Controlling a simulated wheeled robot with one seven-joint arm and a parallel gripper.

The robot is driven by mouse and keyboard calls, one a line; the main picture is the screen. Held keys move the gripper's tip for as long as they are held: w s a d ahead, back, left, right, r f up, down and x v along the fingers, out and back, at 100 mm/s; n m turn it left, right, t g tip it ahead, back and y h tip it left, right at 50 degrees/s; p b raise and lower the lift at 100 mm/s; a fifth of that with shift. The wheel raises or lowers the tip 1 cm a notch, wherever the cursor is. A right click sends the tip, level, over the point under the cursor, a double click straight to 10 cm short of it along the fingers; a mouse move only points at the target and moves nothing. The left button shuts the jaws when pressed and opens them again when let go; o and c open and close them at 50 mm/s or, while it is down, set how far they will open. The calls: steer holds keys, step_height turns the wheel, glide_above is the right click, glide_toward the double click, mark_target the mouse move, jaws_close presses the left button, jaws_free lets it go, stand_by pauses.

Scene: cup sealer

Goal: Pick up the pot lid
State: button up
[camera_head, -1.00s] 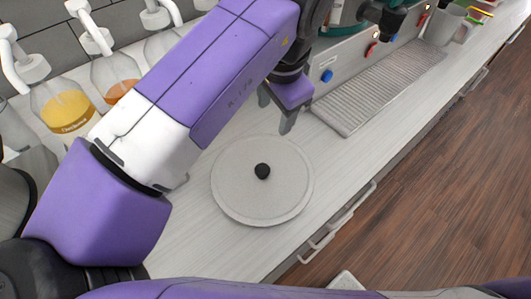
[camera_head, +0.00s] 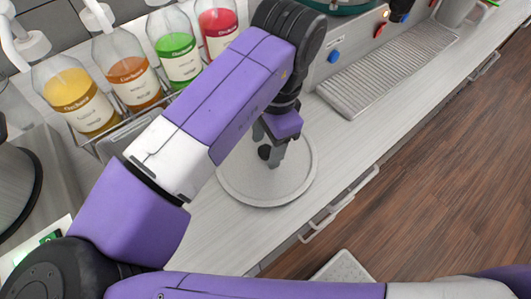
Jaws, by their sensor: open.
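The pot lid (camera_head: 250,190) is a round, light grey disc lying flat on the counter, with a small black knob (camera_head: 264,153) at its middle. My gripper (camera_head: 269,158) points down over the lid, with its fingers at the knob. The fingers are open and appear to be around or just beside the knob; I cannot tell exactly which, or whether they touch it. My arm and gripper hide the lid's far left part.
Pump bottles with yellow (camera_head: 75,95), orange (camera_head: 130,72), green (camera_head: 174,45) and red (camera_head: 217,25) contents stand in a rack at the back left. A grey ribbed drip tray (camera_head: 385,72) lies right of the lid. Drawer handles (camera_head: 340,205) line the counter's front edge.

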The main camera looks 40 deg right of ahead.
steer(key=shift+f, duration=0.3)
jaws_close()
steer(key=shift+r, duration=0.2)
